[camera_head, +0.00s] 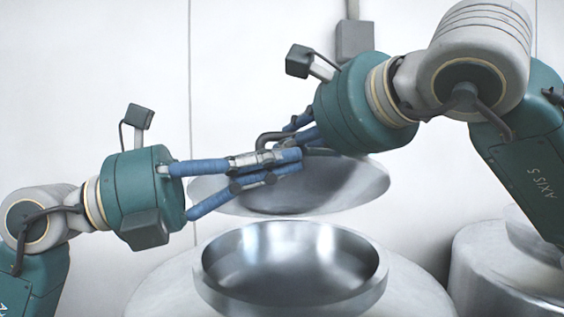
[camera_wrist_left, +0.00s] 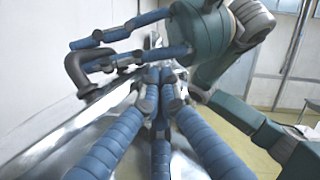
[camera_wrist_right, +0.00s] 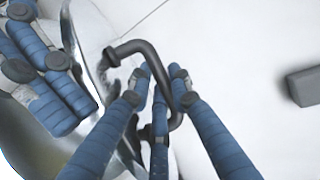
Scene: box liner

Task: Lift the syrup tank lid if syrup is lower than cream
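The round metal lid (camera_head: 335,190) hangs tilted above the open tank mouth (camera_head: 210,292), apart from its rim. The lid's dark bent handle (camera_head: 268,138) also shows in the left wrist view (camera_wrist_left: 74,72) and the right wrist view (camera_wrist_right: 125,47). My right gripper (camera_head: 296,128) is shut on this handle; its fingers close around the bar in the right wrist view (camera_wrist_right: 161,78). My left gripper (camera_head: 296,160) is in front of the lid, its fingertips together and nothing visible between them. I see no tank label or level reading.
Another large pale tank (camera_head: 490,270) stands at the right. A pale panelled wall (camera_head: 90,90) is behind, with a grey box and pipe (camera_head: 354,40) at the top. My two grippers are very close together over the lid.

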